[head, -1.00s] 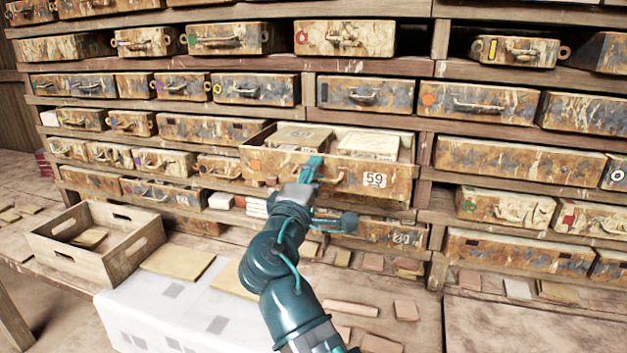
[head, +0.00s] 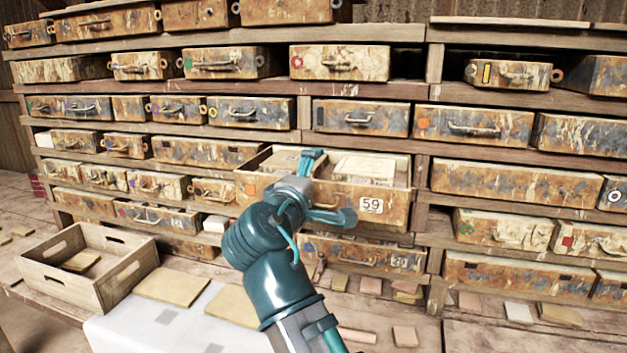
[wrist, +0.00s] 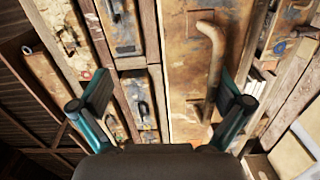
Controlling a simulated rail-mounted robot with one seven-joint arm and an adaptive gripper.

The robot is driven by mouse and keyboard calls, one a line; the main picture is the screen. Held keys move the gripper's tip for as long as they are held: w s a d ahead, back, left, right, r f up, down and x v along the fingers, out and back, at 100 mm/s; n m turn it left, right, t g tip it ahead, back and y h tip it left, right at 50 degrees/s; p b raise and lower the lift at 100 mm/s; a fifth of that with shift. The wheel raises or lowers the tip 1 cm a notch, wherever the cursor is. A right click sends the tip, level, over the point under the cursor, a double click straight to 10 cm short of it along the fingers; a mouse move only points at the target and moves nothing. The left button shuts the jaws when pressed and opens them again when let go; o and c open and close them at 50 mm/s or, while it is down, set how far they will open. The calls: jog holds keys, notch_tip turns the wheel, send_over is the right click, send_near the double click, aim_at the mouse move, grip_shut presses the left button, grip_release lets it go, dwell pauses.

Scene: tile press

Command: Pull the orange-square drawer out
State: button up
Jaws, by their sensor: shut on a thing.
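The orange-square drawer (head: 335,195) stands part way out of the shelf in the middle of the head view. Its orange square (head: 250,189) is at the front's left end and a "59" label near the right. Its open top shows pale slabs inside. My gripper (head: 312,158) is at the drawer's front and hides part of it. In the wrist view, the drawer's rusty front and bent metal handle (wrist: 212,55) show sideways between my fingers (wrist: 165,95), nearer the right one. My gripper is shut on the handle, though the exact contact is hard to see.
An open wooden crate (head: 130,270) and a white box (head: 130,335) stand front left. Loose tiles lie on the surface below.

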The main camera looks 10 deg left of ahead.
jog(key=shift+s+a+r, duration=0.1)
jog(key=shift+s+r, duration=0.2)
jog(key=shift+s, duration=0.45)
jog(key=shift+s+r, duration=0.3)
jog(key=shift+s, duration=0.4)
jog(key=shift+s+f, duration=0.2)
jog(key=shift+s, duration=0.25)
jog(key=shift+s+f, duration=0.2)
jog(key=shift+s, duration=0.25)
jog(key=shift+c, duration=1.3)
jog(key=shift+s+f+p, duration=0.15)
jog(key=shift+s+p, duration=0.15)
jog(key=shift+s, duration=0.55)
jog(key=shift+c, duration=0.4)
jog(key=shift+s, duration=1.15)
jog(key=c, duration=0.7)
jog(key=shift+s+f+p, duration=0.1)
jog(key=shift+s+f, duration=0.15)
jog(key=shift+s, duration=0.55)
jog(key=shift+s+f+p, duration=0.1)
jog(key=shift+s+f, duration=0.2)
jog(key=shift+s, duration=0.45)
jog(key=shift+s+f+p, duration=0.1)
jog(key=shift+s+f, duration=0.15)
jog(key=shift+s, duration=0.55)
